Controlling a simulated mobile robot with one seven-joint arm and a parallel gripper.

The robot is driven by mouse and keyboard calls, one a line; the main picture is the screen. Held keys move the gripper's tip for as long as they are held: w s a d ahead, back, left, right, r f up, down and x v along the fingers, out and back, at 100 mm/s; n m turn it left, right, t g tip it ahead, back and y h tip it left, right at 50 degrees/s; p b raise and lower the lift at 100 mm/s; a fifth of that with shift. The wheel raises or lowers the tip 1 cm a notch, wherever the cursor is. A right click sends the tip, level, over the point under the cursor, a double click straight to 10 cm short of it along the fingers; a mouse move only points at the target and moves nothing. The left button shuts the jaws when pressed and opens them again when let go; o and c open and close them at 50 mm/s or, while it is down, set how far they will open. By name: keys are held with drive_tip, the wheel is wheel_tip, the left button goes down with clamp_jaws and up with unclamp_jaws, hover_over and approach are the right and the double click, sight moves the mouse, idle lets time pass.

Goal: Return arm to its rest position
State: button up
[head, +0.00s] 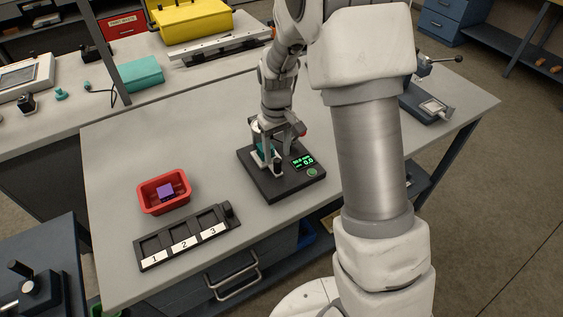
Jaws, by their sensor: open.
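My arm reaches down from the top middle of the head view. My gripper (266,156) is open, low over a black instrument (285,187) with a lit green display and a round green button. A small teal piece (262,149) shows between or just behind the fingers. I cannot tell whether the fingers touch it. The display's large digits seem to read 0.0.
A red tray (150,204) holding a purple block (165,191) stands on the table's left side. A black rack (150,264) with slots labelled 1, 2, 3 lies in front of it. The grey tabletop (190,130) behind the tray is clear. A clamp-like device (428,104) stands at right.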

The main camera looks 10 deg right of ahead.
drive_tip(key=s+d+r+m+t, duration=0.1)
drive_tip(key=s+r, duration=0.3)
drive_tip(key=r, duration=0.4)
drive_tip(key=s+r+m+t, duration=0.15)
drive_tip(key=s+r, duration=0.25)
drive_tip(key=r, duration=0.4)
drive_tip(key=s+d+r+t, duration=0.1)
drive_tip(key=s+r, duration=0.2)
drive_tip(key=s, duration=0.4)
drive_tip(key=s+d+r+m+t, duration=0.1)
drive_tip(key=s+r+t, duration=0.1)
drive_tip(key=s, duration=0.5)
drive_tip(key=shift+s+r, duration=0.25)
drive_tip(key=shift+r, duration=0.4)
